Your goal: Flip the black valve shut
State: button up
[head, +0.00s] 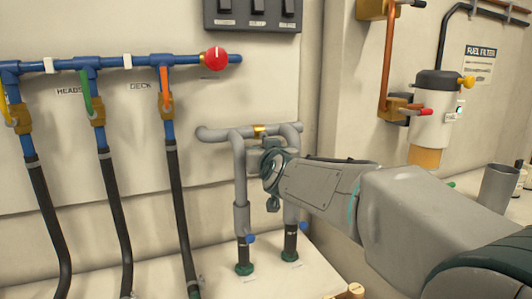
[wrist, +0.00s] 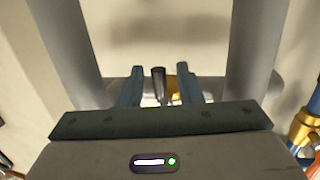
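The black valve handle (wrist: 158,84) shows in the wrist view as a short dark lever, standing roughly upright in the picture beside a brass body (wrist: 178,88). My gripper (wrist: 162,88) is open, with one finger on each side of the handle and visible gaps between handle and fingers. In the head view the brass body (head: 260,130) sits on the grey horizontal pipe (head: 215,134). My gripper (head: 268,163) is just below and in front of it there. The handle is hidden or too small to tell in the head view.
Grey vertical pipes (head: 240,170) flank the gripper closely. Blue pipework (head: 125,62) with yellow, green and orange (head: 165,85) levers and a red knob (head: 215,59) is at left. A fuel filter (head: 433,110) and a grey cup (head: 498,185) are at right.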

jog(key=shift+s, duration=0.15)
jog(key=v, duration=1.3)
jog(key=shift+s, duration=0.25)
jog(key=shift+p, duration=0.3)
